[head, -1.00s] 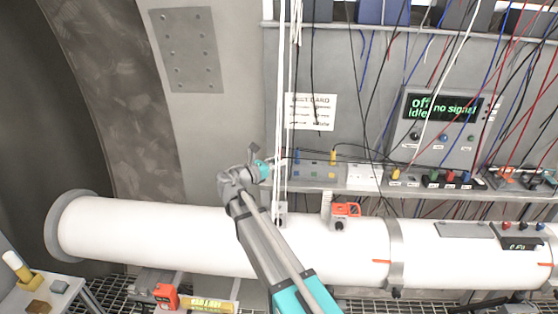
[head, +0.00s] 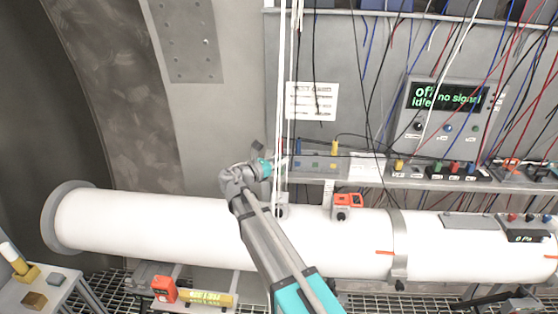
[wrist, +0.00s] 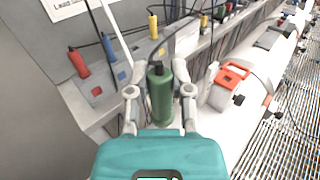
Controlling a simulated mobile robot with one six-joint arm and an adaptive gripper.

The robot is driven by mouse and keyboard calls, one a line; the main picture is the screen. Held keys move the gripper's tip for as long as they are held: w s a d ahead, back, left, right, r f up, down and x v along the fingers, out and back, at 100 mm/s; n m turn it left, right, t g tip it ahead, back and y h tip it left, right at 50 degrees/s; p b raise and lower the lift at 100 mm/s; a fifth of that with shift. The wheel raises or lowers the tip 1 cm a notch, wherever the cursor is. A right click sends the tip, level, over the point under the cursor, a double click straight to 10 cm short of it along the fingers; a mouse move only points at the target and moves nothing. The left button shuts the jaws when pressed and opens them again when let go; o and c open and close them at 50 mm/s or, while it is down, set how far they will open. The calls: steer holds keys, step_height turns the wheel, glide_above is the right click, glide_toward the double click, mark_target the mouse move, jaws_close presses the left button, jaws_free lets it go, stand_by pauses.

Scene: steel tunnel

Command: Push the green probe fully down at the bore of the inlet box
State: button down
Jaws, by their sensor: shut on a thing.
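In the wrist view my gripper (wrist: 160,95) is shut on the green probe (wrist: 161,100), one finger on each side of its upright body. A dark cable leads up from the probe's dark top. In the head view my gripper (head: 272,168) is above the white pipe, in front of the shelf. The probe cannot be made out there. A small grey fitting (head: 281,210) sits on the pipe below my gripper; I cannot tell whether it is the inlet box. No bore shows clearly.
White cords (head: 279,90) hang close by my gripper. A grey socket box (head: 318,163) with coloured plugs stands on the shelf behind. An orange clamp (head: 347,201) sits on the white pipe (head: 150,228) to the right. A display (head: 445,96) reads "no signal".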

mark_target(280, 190)
steer(key=shift+f+b, duration=0.7)
steer(key=shift+f, duration=0.2)
steer(key=shift+f+b, duration=3.8)
stand_by(2.1)
steer(key=shift+c, duration=2.2)
jaws_free()
